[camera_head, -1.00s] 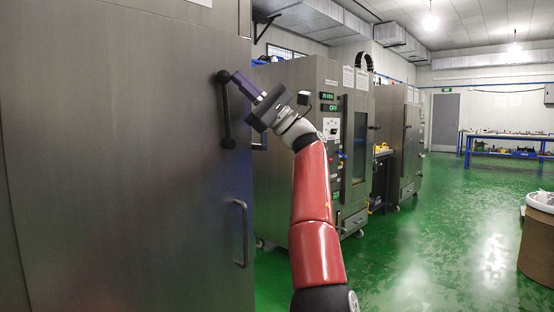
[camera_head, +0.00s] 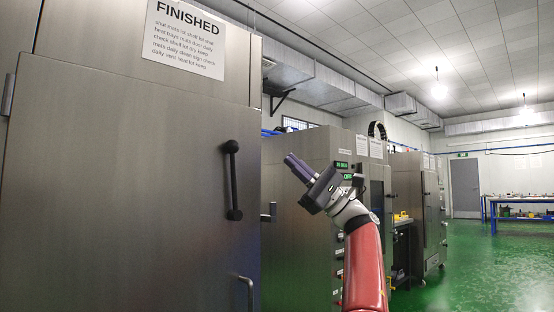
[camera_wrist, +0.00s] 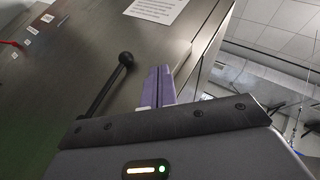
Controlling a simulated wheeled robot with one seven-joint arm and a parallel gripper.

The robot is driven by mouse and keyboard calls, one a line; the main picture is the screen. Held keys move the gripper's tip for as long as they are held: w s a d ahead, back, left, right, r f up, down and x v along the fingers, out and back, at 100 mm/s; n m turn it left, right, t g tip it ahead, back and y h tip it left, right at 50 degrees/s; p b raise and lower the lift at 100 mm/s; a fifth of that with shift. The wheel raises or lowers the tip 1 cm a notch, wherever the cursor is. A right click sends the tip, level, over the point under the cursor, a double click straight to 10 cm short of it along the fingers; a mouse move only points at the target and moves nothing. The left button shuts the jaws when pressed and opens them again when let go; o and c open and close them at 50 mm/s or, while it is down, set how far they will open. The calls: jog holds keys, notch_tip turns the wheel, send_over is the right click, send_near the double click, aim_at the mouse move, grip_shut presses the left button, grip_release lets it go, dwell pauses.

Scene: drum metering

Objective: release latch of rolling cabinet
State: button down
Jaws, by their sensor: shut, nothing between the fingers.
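The rolling cabinet (camera_head: 120,190) is a large steel cabinet filling the left of the head view, with a "FINISHED" sign on its upper front. Its latch is a black lever (camera_head: 233,180) with a ball at each end, near vertical by the door's right edge. In the wrist view the latch (camera_wrist: 106,84) runs diagonally, left of my fingers. My gripper (camera_head: 290,160) is shut and empty, right of the latch and apart from it in the head view. Its purple fingers (camera_wrist: 158,86) lie together in the wrist view. A bar handle (camera_head: 246,292) is below the latch.
A second steel machine (camera_head: 305,180) with a green display stands behind my arm, with another cabinet (camera_head: 417,200) farther back. A blue workbench (camera_head: 515,210) is at the far right. The green floor (camera_head: 485,265) is open on the right.

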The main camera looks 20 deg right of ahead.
jog(key=shift+s+d+f+p, duration=0.15)
jog(key=shift+d+f+p, duration=0.05)
jog(key=shift+d, duration=0.7)
jog(key=shift+s+d+f+p, duration=0.15)
jog(key=shift+d+f, duration=0.05)
jog(key=shift+d, duration=0.65)
